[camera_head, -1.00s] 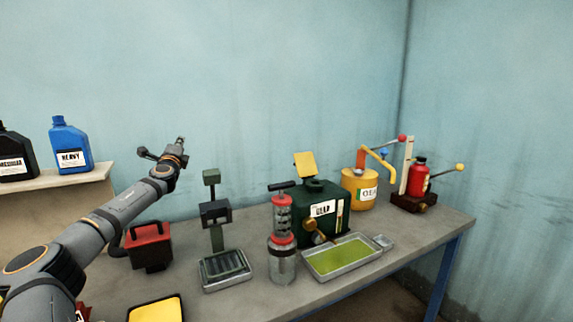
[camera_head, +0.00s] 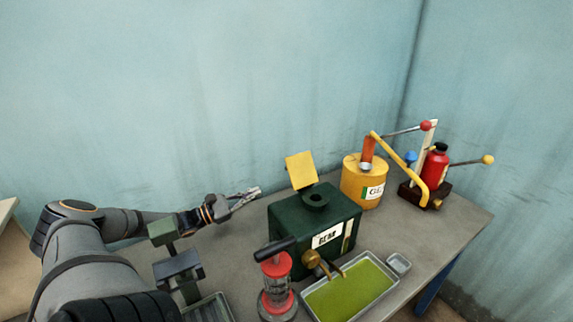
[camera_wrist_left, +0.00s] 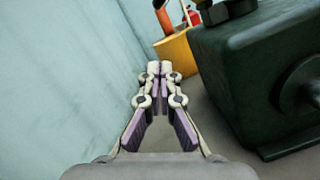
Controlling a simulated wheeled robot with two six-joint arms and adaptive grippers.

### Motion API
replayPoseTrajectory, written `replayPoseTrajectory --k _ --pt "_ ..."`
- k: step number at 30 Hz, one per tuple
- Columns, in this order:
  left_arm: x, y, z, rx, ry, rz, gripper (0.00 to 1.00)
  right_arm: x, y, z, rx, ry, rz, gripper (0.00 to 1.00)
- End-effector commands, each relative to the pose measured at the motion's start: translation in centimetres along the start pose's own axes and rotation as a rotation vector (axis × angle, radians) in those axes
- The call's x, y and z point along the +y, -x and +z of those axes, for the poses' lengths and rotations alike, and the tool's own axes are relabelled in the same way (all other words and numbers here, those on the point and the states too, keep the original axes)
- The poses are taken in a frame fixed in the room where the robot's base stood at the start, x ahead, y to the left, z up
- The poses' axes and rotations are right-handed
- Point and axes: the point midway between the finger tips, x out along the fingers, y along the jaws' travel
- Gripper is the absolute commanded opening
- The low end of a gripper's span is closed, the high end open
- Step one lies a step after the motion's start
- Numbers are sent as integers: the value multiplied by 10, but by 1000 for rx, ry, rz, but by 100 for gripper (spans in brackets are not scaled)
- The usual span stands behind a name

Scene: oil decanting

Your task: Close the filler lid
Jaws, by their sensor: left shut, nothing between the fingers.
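The dark green tank (camera_head: 292,227) stands on the bench with a white label on its front. Its yellow square filler lid (camera_head: 300,170) stands up open at the back of the top, behind the round dark filler neck (camera_head: 316,198). My left gripper (camera_head: 254,192) is shut and empty. It is behind and left of the tank, apart from the lid and pointing right. In the left wrist view the shut fingers (camera_wrist_left: 153,68) point along the gap between the wall and the tank (camera_wrist_left: 255,75). The lid is not clear in that view. My right gripper is not in view.
A tray of green-yellow oil (camera_head: 350,290) and a red-topped glass cylinder (camera_head: 277,285) stand in front of the tank. A yellow can (camera_head: 362,188) and a red bottle (camera_head: 435,168) stand to its right. The wall (camera_head: 200,90) runs close behind.

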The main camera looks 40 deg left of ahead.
Motion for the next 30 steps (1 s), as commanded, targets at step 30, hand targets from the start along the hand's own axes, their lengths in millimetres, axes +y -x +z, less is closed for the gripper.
replayPoseTrajectory --k 30 --pt "4 -110 37 1 0 5 0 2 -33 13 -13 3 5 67"
